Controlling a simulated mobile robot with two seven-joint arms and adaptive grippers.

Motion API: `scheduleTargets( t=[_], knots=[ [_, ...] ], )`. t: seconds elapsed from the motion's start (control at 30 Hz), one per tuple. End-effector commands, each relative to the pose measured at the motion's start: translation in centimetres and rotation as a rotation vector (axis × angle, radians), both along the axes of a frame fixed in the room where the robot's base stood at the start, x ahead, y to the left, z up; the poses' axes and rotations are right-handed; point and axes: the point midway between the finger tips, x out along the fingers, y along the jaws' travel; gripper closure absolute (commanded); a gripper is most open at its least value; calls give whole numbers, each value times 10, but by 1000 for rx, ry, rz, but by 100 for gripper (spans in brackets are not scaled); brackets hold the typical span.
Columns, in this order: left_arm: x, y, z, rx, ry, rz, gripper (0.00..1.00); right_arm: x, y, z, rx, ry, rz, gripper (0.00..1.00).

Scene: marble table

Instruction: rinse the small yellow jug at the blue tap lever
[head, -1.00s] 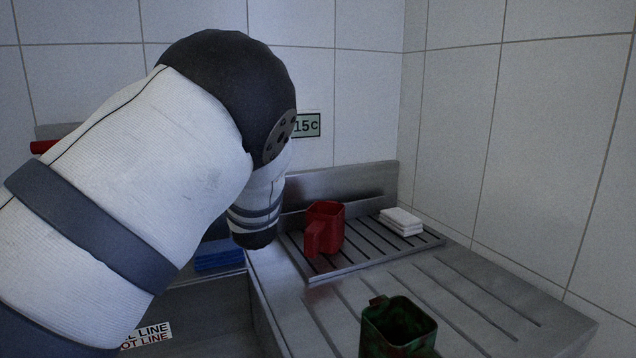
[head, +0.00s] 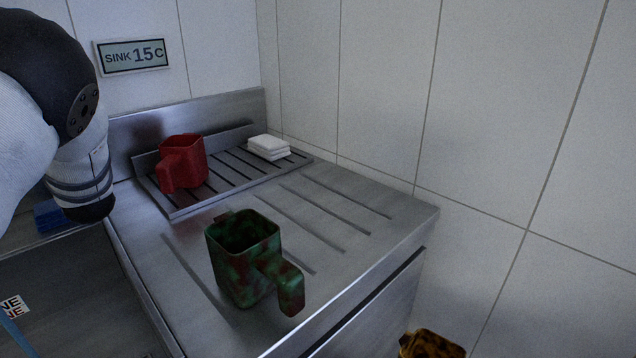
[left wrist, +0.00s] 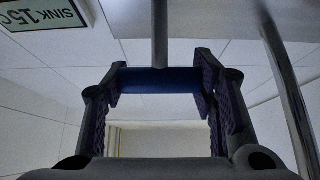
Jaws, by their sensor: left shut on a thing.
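The blue tap lever (left wrist: 150,81) lies crosswise between the fingers of my left gripper (left wrist: 160,84) in the left wrist view, with a grey stem above it. The gripper is shut on it. In the head view only my left arm shows at the left; its gripper and the tap are hidden. A mottled yellow-and-dark jug (head: 432,345) shows only its top at the bottom edge of the head view, right of the counter. Its lower part is cut off, so its support cannot be told. My right gripper is not in view.
A green-and-red mottled jug (head: 238,262) stands on the grooved steel drainboard (head: 350,200). A red jug (head: 186,160) and folded white cloths (head: 268,147) are on the slatted rack (head: 235,180). A blue stack (head: 48,217) is at left. Tiled wall closes the right side.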

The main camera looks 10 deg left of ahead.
Motion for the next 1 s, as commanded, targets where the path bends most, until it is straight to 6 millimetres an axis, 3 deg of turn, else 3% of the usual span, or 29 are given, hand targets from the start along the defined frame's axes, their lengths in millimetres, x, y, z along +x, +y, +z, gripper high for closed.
scheduleTargets(
  t=[0.23, 0.27, 0.33, 0.37, 0.73, 1.0],
  knots=[
    [0, 0, -1, -6, 2, -2, 98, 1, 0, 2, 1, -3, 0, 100],
    [0, 0, -1, -6, 2, -2, 46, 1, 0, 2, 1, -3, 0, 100],
    [0, 0, -1, -6, 1, -1, 30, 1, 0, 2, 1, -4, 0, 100],
    [0, 0, -1, -6, 1, -1, 27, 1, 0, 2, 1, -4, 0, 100],
    [-4, -5, -5, -6, 3, -1, 27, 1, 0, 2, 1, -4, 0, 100],
    [-39, -50, -45, -4, 6, -2, 27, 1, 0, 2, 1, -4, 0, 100]
  ],
)
